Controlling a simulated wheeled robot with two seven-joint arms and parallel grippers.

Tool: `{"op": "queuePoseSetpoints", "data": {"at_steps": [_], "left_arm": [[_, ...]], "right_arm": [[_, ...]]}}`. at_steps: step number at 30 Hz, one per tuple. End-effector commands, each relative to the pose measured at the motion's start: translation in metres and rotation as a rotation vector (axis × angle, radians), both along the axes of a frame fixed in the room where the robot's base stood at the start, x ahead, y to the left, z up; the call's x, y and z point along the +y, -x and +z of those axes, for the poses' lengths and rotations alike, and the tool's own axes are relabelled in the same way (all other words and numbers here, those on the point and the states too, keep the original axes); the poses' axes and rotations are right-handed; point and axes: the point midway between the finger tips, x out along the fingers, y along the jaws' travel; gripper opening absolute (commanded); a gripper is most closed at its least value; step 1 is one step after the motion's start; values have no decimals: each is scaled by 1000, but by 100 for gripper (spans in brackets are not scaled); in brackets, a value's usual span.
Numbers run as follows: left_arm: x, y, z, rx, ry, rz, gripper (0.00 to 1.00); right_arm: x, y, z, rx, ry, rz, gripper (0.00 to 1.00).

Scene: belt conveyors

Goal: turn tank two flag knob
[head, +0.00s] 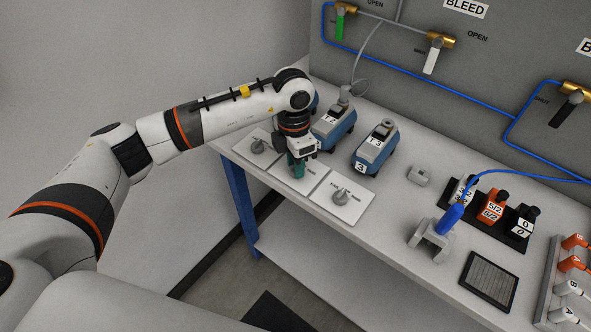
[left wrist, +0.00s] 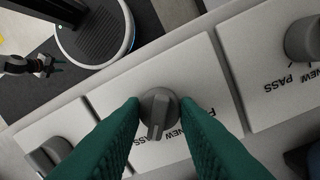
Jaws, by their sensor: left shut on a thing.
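Three white plates with grey flag knobs lie in a row on the bench. The middle plate (left wrist: 205,70) is in front of the blue-grey unit marked 2 (head: 335,122). My left gripper (head: 297,168) is over this plate and hides most of its knob in the head view. In the left wrist view, my green fingertips are shut on the middle knob (left wrist: 158,112), one on each side. Its flag points toward the bottom of that view. The printing beside it reads NEW; the rest is partly covered. A small dark shape at the left wrist view's left edge looks like my right gripper (left wrist: 56,64).
The left knob (head: 257,147) and right knob (head: 340,195) stand close on either side. The unit marked 3 (head: 375,148) is behind the right plate. A blue-handled tool (head: 451,218) in a grey holder and a black tag rack (head: 513,240) stand farther right.

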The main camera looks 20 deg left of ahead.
Motion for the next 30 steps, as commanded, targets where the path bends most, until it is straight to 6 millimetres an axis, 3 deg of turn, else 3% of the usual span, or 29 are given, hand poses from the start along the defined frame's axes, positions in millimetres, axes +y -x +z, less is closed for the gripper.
{"op": "queuePoseSetpoints", "data": {"at_steps": [1, 9, 29, 30], "left_arm": [[0, -2, -2, -7, 2, -33, 5], [-1, -2, 0, -6, 2, -172, 5], [-1, -1, 2, -4, 2, -232, 5], [-1, -1, 2, -4, 2, -232, 31]], "right_arm": [[0, 0, -10, 0, 0, 0, 40], [0, 0, -25, 0, 0, 0, 40], [2, 0, -30, 1, -3, -1, 40], [2, 0, -30, 1, -3, -1, 40]]}}
